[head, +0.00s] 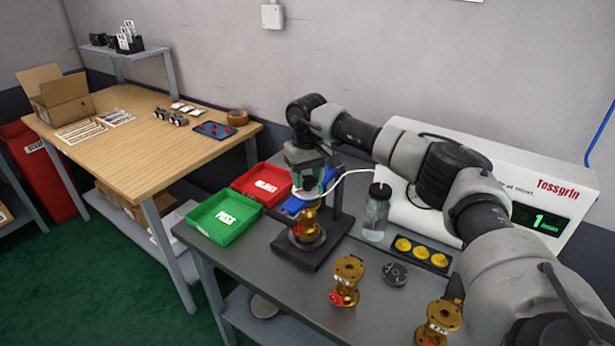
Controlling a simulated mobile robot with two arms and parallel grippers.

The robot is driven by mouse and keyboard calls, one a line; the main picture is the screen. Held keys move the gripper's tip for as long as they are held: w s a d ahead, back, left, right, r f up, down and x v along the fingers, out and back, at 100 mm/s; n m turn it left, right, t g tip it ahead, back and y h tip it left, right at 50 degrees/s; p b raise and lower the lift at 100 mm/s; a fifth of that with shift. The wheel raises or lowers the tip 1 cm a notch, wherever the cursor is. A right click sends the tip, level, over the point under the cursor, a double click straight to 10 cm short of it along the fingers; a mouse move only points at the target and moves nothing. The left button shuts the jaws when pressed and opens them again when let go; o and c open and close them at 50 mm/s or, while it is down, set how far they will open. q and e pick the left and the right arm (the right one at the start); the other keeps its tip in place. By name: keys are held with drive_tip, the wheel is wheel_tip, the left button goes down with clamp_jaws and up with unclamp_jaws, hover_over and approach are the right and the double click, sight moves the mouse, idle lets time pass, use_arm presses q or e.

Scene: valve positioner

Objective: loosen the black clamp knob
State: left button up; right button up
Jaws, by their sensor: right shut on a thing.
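My right gripper (308,186) points down at the top of the black clamp stand (340,222) on the grey bench. It is shut at the place of the black clamp knob, which its fingers hide. Below it a brass valve (306,226) with a red handle stands upright on the stand's base. A thin white tube curves from beside the gripper to the right. My left gripper is not in view.
Green (224,218) and red (262,184) trays stand left of the stand. A clear bottle (376,216), a dark tray of yellow caps (422,253), a black disc (395,274) and brass valves (346,281) stand right and in front. A white Tossgrin unit (545,190) stands behind.

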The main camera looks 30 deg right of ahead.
sight(307, 179)
drive_tip(key=shift+r+n, duration=0.1)
drive_tip(key=shift+n, duration=0.5)
drive_tip(key=o, duration=0.9)
drive_tip(key=shift+o, duration=0.2)
wheel_tip(307, 179, up, 11)
drive_tip(key=b, duration=0.1)
drive_tip(key=shift+f, duration=0.2)
